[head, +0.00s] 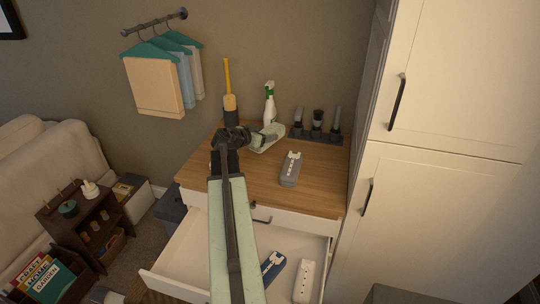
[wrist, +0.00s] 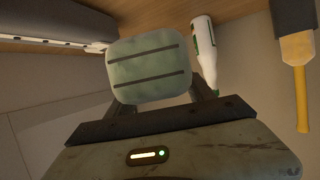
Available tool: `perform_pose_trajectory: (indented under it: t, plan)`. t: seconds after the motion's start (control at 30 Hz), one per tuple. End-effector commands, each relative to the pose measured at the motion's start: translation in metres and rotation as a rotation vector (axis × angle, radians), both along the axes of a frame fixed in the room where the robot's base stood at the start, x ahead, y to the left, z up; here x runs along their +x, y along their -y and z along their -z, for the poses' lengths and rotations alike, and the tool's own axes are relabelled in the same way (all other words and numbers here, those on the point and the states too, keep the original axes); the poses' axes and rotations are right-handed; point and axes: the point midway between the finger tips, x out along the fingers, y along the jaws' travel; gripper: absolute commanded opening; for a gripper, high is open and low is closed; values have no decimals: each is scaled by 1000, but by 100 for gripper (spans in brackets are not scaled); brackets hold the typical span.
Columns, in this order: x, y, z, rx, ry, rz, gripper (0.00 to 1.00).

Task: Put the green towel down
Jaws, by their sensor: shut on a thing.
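The green towel (head: 270,140) is a pale green folded bundle over the back of the wooden dresser top (head: 238,174), in front of the spray bottle. In the wrist view the towel (wrist: 148,72) shows two dark stripes and sits between the fingers. My gripper (head: 262,139) is shut on it. The picture does not settle whether the towel touches the wood. The finger tips are partly hidden behind the towel.
A white spray bottle (head: 269,103), a yellow-handled brush (head: 228,90) and a dark rack of tools (head: 317,127) stand along the back. The open drawer (head: 180,254) juts out in front. A tall white cabinet (head: 440,170) bounds the right.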

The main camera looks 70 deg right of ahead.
Motion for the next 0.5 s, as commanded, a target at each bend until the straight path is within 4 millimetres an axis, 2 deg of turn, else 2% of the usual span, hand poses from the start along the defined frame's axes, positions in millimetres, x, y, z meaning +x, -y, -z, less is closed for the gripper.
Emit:
perform_pose_trajectory:
  t: [0.17, 0.4, 0.5]
  plan:
    - [-1, -2, 6, -3, -1, 17, 15]
    - [-1, -2, 56, -3, -1, 15, 15]
    - [-1, -2, 67, -3, -1, 15, 15]
